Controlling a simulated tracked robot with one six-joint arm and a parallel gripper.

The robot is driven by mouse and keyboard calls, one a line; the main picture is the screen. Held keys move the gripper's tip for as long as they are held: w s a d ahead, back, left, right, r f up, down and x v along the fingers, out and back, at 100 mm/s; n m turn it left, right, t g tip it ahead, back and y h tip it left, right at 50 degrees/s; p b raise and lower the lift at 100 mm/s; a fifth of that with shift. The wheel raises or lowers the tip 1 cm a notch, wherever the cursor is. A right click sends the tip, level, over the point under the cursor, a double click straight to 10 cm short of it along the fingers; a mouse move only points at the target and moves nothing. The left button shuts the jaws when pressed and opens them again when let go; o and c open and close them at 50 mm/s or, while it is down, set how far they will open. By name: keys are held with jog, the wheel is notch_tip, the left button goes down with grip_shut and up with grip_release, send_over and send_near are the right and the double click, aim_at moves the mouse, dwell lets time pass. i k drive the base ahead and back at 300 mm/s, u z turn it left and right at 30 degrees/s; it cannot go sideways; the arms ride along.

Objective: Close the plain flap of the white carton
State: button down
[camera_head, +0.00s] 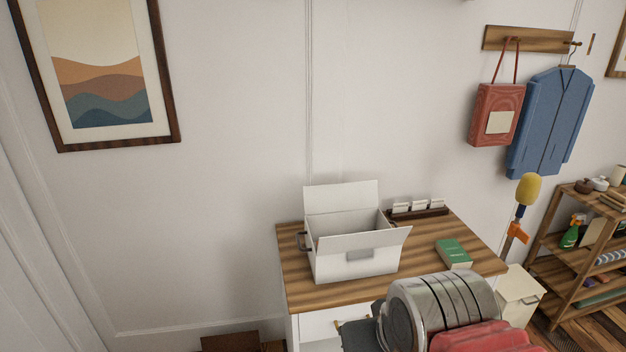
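The white carton (342,268) stands on the wooden top of a cabinet, open at the top. Its back flap (341,197) stands up and leans slightly back. A dark handle-like piece is on the left side. The inside is mostly hidden. Parts of my arm fill the bottom right, in front of the cabinet. I see no gripper fingertips, so my gripper is not in view.
The wooden cabinet top (300,295) also bears a green box (453,253) at right and a dark card holder (418,215) behind. A yellow-headed tool (528,188) stands at right near a wooden shelf (560,265).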

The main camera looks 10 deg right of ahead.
aim_at(357, 194)
jog(key=i, duration=1)
jog(key=u, duration=0.05)
